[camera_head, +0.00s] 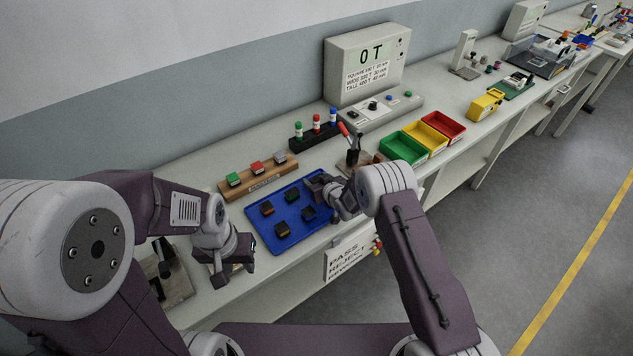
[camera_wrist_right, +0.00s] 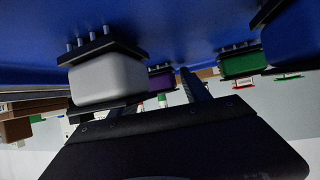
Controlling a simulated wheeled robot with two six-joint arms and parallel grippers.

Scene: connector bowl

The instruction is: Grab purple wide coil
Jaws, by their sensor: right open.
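The purple coil (camera_wrist_right: 162,80) shows in the right wrist view beyond my right gripper (camera_wrist_right: 158,90), between its two spread fingers and partly hidden by other parts. It hangs over no finger and I see no contact. In the head view my right gripper (camera_head: 322,188) is low over the far right end of the blue tray (camera_head: 289,213), open, and I cannot pick out the purple coil there. My left gripper (camera_head: 232,264) is at the tray's near left, over the bench edge; its jaws are too unclear to judge.
A pale grey coil (camera_wrist_right: 108,80) is close beside my right gripper, with a green coil (camera_wrist_right: 243,63) and a blue coil (camera_wrist_right: 291,32) on the other side. A wooden rack (camera_head: 258,178) stands behind the tray. A lever press (camera_head: 353,152) and a green bin (camera_head: 402,148) are to the right.

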